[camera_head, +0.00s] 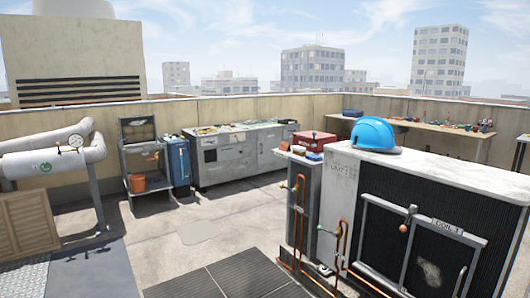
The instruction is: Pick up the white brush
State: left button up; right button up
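I cannot make out a white brush for certain in the head view. Small items lie on the narrow grey cabinet (301,200) beside the condenser, around a red box (313,140), but they are too small to identify. More small items lie on the long workbench (430,127) at the back right and on the grey metal counter (235,158) along the back wall; none shows clearly as a brush. Neither of my grippers is in view.
A large condenser unit (342,171) with a blue hard hat (374,134) on top fills the right. A cart with an orange bucket (137,183) and a blue case (177,163) stand back left. The concrete floor (200,231) between is open.

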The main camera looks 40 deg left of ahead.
aim_at(300, 151)
jog(key=u, duration=1.2)
